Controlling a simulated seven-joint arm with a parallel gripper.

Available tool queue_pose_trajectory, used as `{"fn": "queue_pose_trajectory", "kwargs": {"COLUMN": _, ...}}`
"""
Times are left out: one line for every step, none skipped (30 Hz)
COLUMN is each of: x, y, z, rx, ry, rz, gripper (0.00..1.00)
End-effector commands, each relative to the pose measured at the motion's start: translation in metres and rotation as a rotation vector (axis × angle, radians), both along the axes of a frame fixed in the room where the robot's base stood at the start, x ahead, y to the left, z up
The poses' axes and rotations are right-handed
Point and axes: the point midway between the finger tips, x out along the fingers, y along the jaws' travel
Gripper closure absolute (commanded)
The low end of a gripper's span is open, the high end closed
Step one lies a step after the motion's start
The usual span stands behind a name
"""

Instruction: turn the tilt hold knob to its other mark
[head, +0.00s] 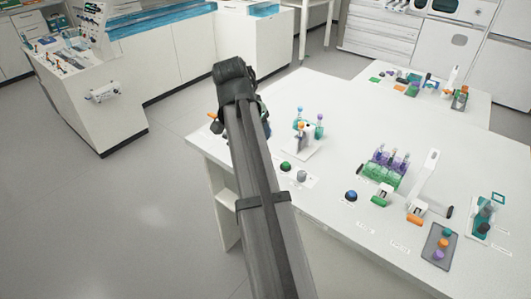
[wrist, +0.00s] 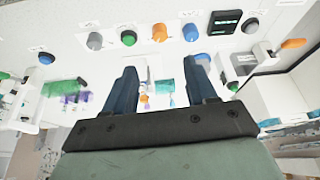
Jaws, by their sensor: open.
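Several round knobs sit in a row on the white bench in the wrist view: a blue knob (wrist: 46,58), a grey knob (wrist: 95,41), a green knob (wrist: 129,37), an orange knob (wrist: 160,32) and another blue knob (wrist: 190,32). Their labels are too small to read, so I cannot tell which is the tilt hold knob. My gripper (wrist: 161,70) is open and empty, its fingers apart. The orange and second blue knobs show beyond its fingertips. In the head view the green knob (head: 285,166) and grey knob (head: 301,176) are right of my arm, which hides part of the bench.
A rack of purple and green tubes (head: 384,168) and a small stand (head: 302,135) rise from the bench (head: 330,225). A black display (wrist: 225,22) and an orange handle (wrist: 293,43) lie right in the wrist view. A grey tray (head: 430,258) is near the front right.

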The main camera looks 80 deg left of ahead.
Motion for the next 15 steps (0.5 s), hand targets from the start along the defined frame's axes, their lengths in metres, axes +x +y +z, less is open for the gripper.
{"fn": "queue_pose_trajectory", "kwargs": {"x": 0.000, "y": 0.001, "z": -0.003, "rx": -0.001, "ry": 0.000, "rz": 0.000, "gripper": 0.44}}
{"fn": "queue_pose_trajectory", "kwargs": {"x": 0.001, "y": 0.002, "z": -0.006, "rx": -0.001, "ry": 0.000, "rz": 0.000, "gripper": 0.44}}
{"fn": "queue_pose_trajectory", "kwargs": {"x": 0.002, "y": 0.003, "z": -0.010, "rx": -0.001, "ry": 0.000, "rz": 0.000, "gripper": 0.44}}
{"fn": "queue_pose_trajectory", "kwargs": {"x": 0.004, "y": 0.004, "z": -0.014, "rx": -0.001, "ry": 0.000, "rz": 0.000, "gripper": 0.44}}
{"fn": "queue_pose_trajectory", "kwargs": {"x": 0.005, "y": 0.005, "z": -0.018, "rx": -0.001, "ry": 0.000, "rz": 0.000, "gripper": 0.44}}
{"fn": "queue_pose_trajectory", "kwargs": {"x": 0.006, "y": 0.007, "z": -0.023, "rx": -0.001, "ry": 0.000, "rz": 0.000, "gripper": 0.44}}
{"fn": "queue_pose_trajectory", "kwargs": {"x": 0.008, "y": 0.008, "z": -0.028, "rx": -0.002, "ry": -0.001, "rz": -0.001, "gripper": 0.44}}
{"fn": "queue_pose_trajectory", "kwargs": {"x": 0.009, "y": 0.010, "z": -0.033, "rx": -0.003, "ry": 0.000, "rz": -0.001, "gripper": 0.44}}
{"fn": "queue_pose_trajectory", "kwargs": {"x": 0.011, "y": 0.012, "z": -0.039, "rx": -0.001, "ry": 0.000, "rz": 0.000, "gripper": 0.44}}
{"fn": "queue_pose_trajectory", "kwargs": {"x": 0.012, "y": 0.014, "z": -0.044, "rx": -0.001, "ry": 0.000, "rz": 0.000, "gripper": 0.44}}
{"fn": "queue_pose_trajectory", "kwargs": {"x": 0.013, "y": 0.015, "z": -0.049, "rx": -0.002, "ry": 0.001, "rz": 0.000, "gripper": 0.44}}
{"fn": "queue_pose_trajectory", "kwargs": {"x": 0.015, "y": 0.017, "z": -0.055, "rx": -0.002, "ry": 0.001, "rz": 0.000, "gripper": 0.44}}
{"fn": "queue_pose_trajectory", "kwargs": {"x": 0.016, "y": 0.019, "z": -0.060, "rx": -0.001, "ry": 0.000, "rz": 0.000, "gripper": 0.44}}
{"fn": "queue_pose_trajectory", "kwargs": {"x": 0.017, "y": 0.021, "z": -0.066, "rx": -0.001, "ry": 0.000, "rz": 0.000, "gripper": 0.44}}
{"fn": "queue_pose_trajectory", "kwargs": {"x": 0.019, "y": 0.023, "z": -0.072, "rx": -0.002, "ry": 0.001, "rz": 0.000, "gripper": 0.44}}
